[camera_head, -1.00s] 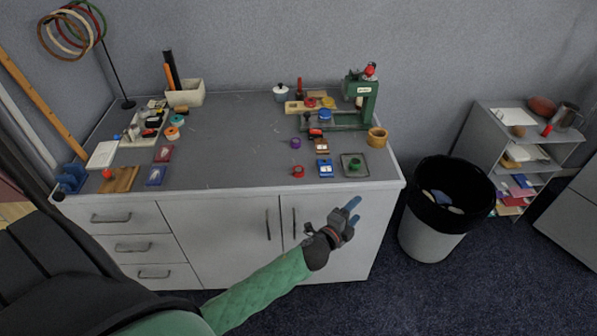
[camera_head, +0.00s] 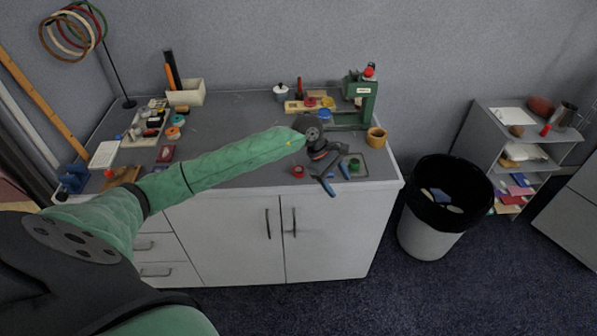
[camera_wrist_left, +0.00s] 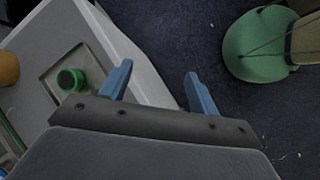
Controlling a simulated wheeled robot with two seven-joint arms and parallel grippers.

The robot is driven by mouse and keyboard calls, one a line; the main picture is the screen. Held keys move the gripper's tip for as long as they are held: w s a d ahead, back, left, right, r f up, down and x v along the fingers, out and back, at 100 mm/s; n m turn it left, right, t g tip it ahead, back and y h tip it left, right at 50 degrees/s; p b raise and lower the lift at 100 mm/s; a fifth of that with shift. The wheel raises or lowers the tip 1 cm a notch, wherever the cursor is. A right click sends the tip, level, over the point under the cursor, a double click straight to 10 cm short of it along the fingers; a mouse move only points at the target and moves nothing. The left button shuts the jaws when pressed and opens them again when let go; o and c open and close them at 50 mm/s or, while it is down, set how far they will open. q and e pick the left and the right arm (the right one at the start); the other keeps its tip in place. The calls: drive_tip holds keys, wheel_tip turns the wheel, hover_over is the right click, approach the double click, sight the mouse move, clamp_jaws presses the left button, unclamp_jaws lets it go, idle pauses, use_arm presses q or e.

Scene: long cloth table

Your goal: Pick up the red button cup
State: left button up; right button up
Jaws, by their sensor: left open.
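The red button cup (camera_head: 298,171) is a small red cup near the table's front edge in the head view. It stands upright, just left of my left gripper and apart from it. My left gripper (camera_head: 339,182) is open over the front edge of the table, with blue fingertips. In the left wrist view its two blue fingers (camera_wrist_left: 158,72) are spread with nothing between them; the red cup does not show there. My left arm hides items behind it. My right gripper is not in view.
A green cup (camera_wrist_left: 72,80) sits on a small square tray (camera_head: 367,160) right of my gripper. A wooden ring-like cup (camera_head: 377,137) and a green press (camera_head: 360,100) stand behind. A black-lined bin (camera_head: 447,195) is on the floor at right.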

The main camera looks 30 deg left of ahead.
sight(298, 170)
use_arm(q)
drive_tip(key=a+r+y, duration=0.1)
drive_tip(key=a+y, duration=0.1)
drive_tip(key=a, duration=0.3)
drive_tip(key=w+a+r+m+y, duration=0.1)
drive_tip(key=a+y, duration=0.1)
drive_tip(key=a, duration=0.2)
drive_tip(key=a+r+y, duration=0.2)
drive_tip(key=a, duration=0.3)
drive_tip(key=shift+w+a+m+g, duration=0.35)
drive_tip(key=shift+m+g, duration=0.05)
drive_tip(key=shift+a+f+p, duration=0.1)
drive_tip(key=shift+f+p, duration=0.1)
drive_tip(key=shift+p, duration=0.1)
drive_tip(key=shift+f+p, duration=0.35)
drive_tip(key=shift+f, duration=0.7)
drive_tip(key=f+p, duration=0.1)
drive_tip(key=f, duration=0.1)
drive_tip(key=f+p, duration=0.2)
drive_tip(key=shift+w+f, duration=0.1)
drive_tip(key=shift+w, duration=0.3)
drive_tip(key=shift+f, duration=0.55)
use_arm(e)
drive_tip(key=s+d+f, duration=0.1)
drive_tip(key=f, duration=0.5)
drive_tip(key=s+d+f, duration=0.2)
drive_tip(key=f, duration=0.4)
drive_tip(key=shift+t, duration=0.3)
